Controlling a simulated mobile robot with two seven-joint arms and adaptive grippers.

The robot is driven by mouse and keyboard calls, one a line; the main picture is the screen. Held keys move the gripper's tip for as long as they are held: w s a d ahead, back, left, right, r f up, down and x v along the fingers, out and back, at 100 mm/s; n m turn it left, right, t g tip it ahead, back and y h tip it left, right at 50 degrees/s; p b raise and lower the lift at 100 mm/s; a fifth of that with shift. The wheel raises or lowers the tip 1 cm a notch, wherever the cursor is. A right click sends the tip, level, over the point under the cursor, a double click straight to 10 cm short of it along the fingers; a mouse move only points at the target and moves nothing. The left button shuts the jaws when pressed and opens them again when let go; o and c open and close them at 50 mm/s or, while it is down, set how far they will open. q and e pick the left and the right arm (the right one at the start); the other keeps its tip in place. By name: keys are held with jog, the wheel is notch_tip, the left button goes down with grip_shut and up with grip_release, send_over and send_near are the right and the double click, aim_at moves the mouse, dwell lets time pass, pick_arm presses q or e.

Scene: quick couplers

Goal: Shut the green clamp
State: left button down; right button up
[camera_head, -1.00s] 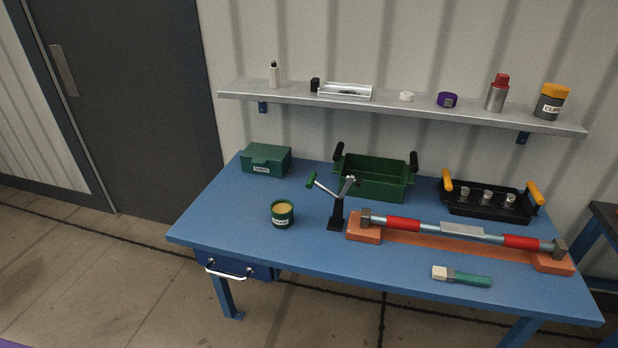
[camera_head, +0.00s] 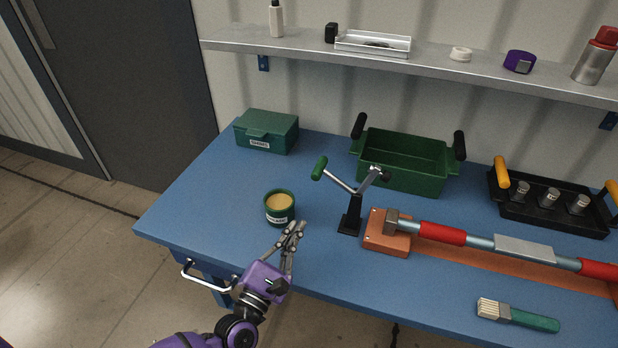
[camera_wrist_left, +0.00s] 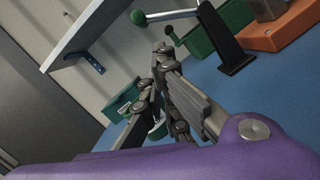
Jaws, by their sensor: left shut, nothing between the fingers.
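The clamp (camera_head: 351,212) stands on the blue table on a black post. In the left wrist view the green grip (camera_wrist_left: 138,17) shows near the top, beyond the fingers. My right gripper is not in view.
A green tin (camera_head: 279,208) stands close behind my left gripper. A green box (camera_head: 267,132), a green crate (camera_head: 405,160) and a black tray (camera_head: 550,212) stand at the back. A bar rests on an orange base (camera_head: 384,238). A brush (camera_head: 517,315) lies in front.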

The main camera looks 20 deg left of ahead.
pick_arm(q)
jog(key=w+r+n+p, duration=0.2)
jog(key=w+r, duration=0.1)
jog(key=w, duration=0.8)
jog(key=shift+w+r+y, duration=0.2)
jog(key=shift+w+y, duration=0.1)
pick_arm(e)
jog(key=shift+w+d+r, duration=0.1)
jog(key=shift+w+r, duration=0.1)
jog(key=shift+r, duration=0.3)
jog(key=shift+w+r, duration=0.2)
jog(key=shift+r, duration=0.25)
pick_arm(q)
jog(key=shift+r, duration=0.15)
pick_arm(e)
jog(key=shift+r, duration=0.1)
